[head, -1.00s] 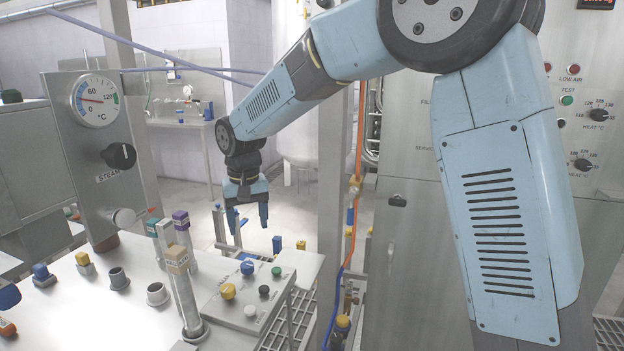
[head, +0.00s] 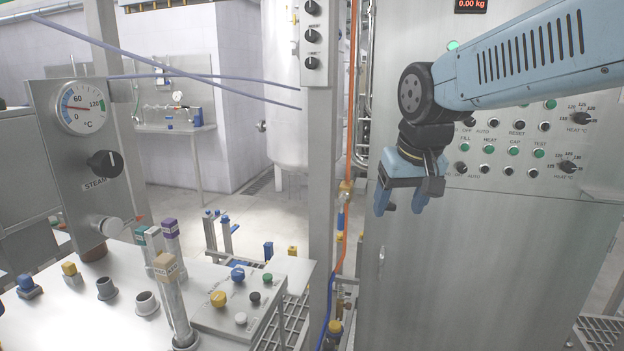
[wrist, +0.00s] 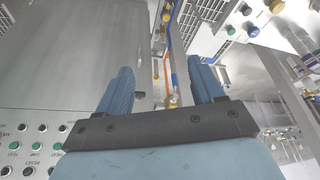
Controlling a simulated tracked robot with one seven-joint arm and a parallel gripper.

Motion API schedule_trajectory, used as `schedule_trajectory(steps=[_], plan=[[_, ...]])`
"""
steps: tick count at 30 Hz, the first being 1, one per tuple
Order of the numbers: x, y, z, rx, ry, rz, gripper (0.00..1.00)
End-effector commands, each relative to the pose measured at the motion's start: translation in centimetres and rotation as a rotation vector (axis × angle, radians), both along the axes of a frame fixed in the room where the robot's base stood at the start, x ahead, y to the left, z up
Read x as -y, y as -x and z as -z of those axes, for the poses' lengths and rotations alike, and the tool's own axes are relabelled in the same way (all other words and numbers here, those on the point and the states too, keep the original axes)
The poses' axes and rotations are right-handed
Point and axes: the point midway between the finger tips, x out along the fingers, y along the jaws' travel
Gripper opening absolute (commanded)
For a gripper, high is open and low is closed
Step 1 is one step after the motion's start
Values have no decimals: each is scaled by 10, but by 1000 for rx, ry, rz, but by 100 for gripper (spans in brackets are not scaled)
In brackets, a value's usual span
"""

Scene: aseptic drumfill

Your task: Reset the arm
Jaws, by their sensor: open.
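My gripper (head: 401,206) hangs at the right in the head view, in front of the steel control cabinet (head: 450,260). Its two blue fingers point down and stand apart, with nothing between them. In the wrist view my gripper (wrist: 160,92) also shows open, with its fingers on either side of an orange hose and pipe fittings farther off. My arm reaches in from the upper right of the head view.
A steel bench at lower left carries a button panel (head: 240,305), several labelled tubes and small knobs. A steam panel with a temperature gauge (head: 82,107) stands behind it. A steel post (head: 318,150) and orange hose (head: 348,130) run upright left of my gripper.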

Motion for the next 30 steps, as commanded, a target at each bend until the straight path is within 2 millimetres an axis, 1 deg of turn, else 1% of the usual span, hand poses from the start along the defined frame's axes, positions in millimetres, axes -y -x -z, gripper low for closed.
schedule_trajectory(steps=[1, 6, 9, 13, 18, 24, 26, 30], plan=[[13, 13, -1, 19, -3, 21, 67], [46, 51, 5, 69, -6, 72, 67], [60, 71, 9, 97, -7, 99, 67], [72, 89, 16, 121, -6, 122, 67], [78, 100, 20, 134, -5, 134, 67], [78, 100, 21, 134, -5, 135, 67], [78, 100, 20, 134, -5, 135, 62], [78, 100, 20, 134, -5, 135, 49]])
